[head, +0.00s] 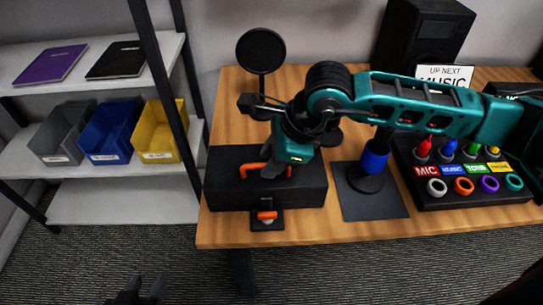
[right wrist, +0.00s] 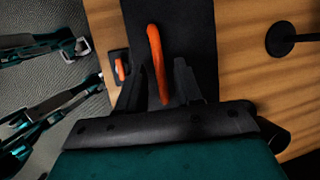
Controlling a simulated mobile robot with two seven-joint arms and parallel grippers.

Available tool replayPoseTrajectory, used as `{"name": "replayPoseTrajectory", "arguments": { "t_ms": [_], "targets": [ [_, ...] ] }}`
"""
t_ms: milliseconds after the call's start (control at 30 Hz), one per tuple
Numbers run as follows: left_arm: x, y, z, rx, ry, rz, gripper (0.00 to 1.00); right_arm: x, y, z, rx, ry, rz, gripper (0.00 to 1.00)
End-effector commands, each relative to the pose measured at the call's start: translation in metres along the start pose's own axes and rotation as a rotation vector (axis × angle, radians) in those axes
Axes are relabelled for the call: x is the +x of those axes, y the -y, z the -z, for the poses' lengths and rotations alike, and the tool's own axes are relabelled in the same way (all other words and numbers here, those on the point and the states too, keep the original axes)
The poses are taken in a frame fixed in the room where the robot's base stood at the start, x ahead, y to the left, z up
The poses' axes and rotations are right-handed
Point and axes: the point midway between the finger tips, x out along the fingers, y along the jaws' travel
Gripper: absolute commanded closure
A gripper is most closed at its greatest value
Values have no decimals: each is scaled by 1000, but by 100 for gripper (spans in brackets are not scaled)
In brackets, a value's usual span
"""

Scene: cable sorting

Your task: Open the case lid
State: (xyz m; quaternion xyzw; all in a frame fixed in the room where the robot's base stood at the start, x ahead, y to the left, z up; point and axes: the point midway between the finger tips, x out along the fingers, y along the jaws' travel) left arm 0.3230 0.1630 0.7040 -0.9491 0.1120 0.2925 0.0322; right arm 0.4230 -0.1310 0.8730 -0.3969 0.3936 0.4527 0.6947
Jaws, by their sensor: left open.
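The black case (head: 222,188) lies on the wooden table with its lid down. An orange handle (head: 250,168) stands on the lid; it also shows in the right wrist view (right wrist: 155,50). An orange latch piece (head: 267,216) is at the case's front edge, over a small black pad. My right gripper (head: 272,170) is down at the handle from above. In the right wrist view its fingers (right wrist: 158,75) are on either side of the handle, with gaps visible, so it looks open. My left gripper (head: 137,290) is open and empty at the bottom, away from the table.
A round black disc on a stand (head: 260,50) is behind the case. A blue-banded post (head: 375,158) on a dark mat and a black cable board (head: 440,195) are to the right. A shelf with bins (head: 108,130) stands left.

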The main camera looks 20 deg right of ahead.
Motion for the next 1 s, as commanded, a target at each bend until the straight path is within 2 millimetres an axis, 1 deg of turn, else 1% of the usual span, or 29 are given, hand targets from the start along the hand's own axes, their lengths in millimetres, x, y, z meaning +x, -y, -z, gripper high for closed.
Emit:
{"name": "replayPoseTrajectory", "arguments": {
  "t_ms": [33, 67, 333, 1000],
  "targets": [
    [0, 0, 0, 1, 0, 0, 57, 0, 0, 0, 0, 0, 0, 71],
    [0, 0, 0, 1, 0, 0, 57, 0, 0, 0, 0, 0, 0, 73],
    [0, 0, -1, 1, 0, 0, 57, 0, 0, 0, 0, 0, 0, 99],
    [0, 0, 0, 1, 0, 1, 57, -2, 3, -1, 7, 0, -13, 100]
  ]
}}
